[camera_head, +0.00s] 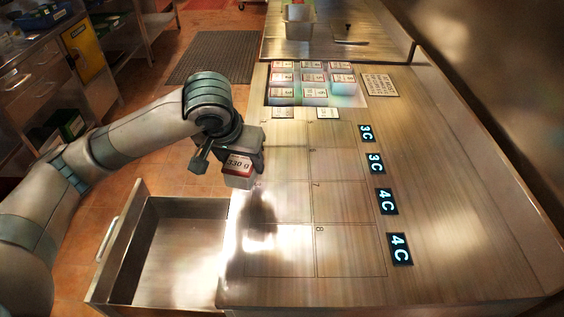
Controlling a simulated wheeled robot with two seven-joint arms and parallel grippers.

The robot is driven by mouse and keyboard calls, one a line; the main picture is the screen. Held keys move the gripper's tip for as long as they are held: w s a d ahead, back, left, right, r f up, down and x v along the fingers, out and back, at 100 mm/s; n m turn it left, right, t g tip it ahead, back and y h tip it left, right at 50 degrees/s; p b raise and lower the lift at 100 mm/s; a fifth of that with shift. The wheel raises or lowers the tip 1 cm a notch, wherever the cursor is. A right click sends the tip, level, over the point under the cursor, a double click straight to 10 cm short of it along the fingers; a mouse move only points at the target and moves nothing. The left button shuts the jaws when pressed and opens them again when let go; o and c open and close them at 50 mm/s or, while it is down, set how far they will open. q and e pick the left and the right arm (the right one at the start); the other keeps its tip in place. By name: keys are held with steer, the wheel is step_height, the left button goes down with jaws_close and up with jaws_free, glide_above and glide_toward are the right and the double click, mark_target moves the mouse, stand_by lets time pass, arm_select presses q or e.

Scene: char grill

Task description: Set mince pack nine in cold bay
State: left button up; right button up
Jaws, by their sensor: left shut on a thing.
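My left gripper (230,158) is shut on a pale pack (240,171) with a red and white label reading "330 g". It holds the pack upright above the left edge of the steel counter. I cannot read a pack number on it. An open steel drawer (172,246), empty where it shows, sticks out at the lower left. Outlined cells (350,248) are marked on the counter, and those I can see are bare. Several similar labelled packs (312,78) stand in rows toward the back. My right gripper is not in view.
Blue-lit displays reading 3C (367,133) and 4C (399,249) line the right of the cells. A printed card (379,85) lies beside the packs. A metal container (298,22) stands at the back. The counter's right side is clear.

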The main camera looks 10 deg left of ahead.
arm_select(q)
steer(key=shift+w+d+r+m, duration=0.2)
steer(key=shift+w+d+m, duration=0.05)
steer(key=shift+d+m, duration=0.3)
steer(key=w+d+r+m+g+h+p, duration=0.1)
steer(key=w+d+m+h+p, duration=0.1)
steer(key=d+m, duration=0.3)
steer(key=w+d+r+m+g+h+p, duration=0.1)
steer(key=w+d+m+g+h+p, duration=0.1)
steer(key=d+m, duration=0.4)
steer(key=m, duration=0.3)
steer(key=shift+d+r+g, duration=0.15)
steer(key=shift+r+g, duration=0.15)
steer(key=shift+r, duration=0.05)
steer(key=shift+p, duration=0.3)
steer(key=w+a+f+p, duration=0.1)
steer(key=w+a+f, duration=0.1)
steer(key=w, duration=0.1)
steer(key=w+a+f+p, duration=0.1)
steer(key=w+a+f, duration=0.1)
steer(key=w, duration=0.1)
steer(key=w+a+f+p, duration=0.2)
steer(key=w, duration=0.1)
steer(key=shift+w+a+f, duration=0.1)
steer(key=shift+w+f, duration=0.1)
steer(key=shift+f, duration=0.15)
steer(key=shift+w+a+f, duration=0.1)
steer(key=shift+w+f, duration=0.05)
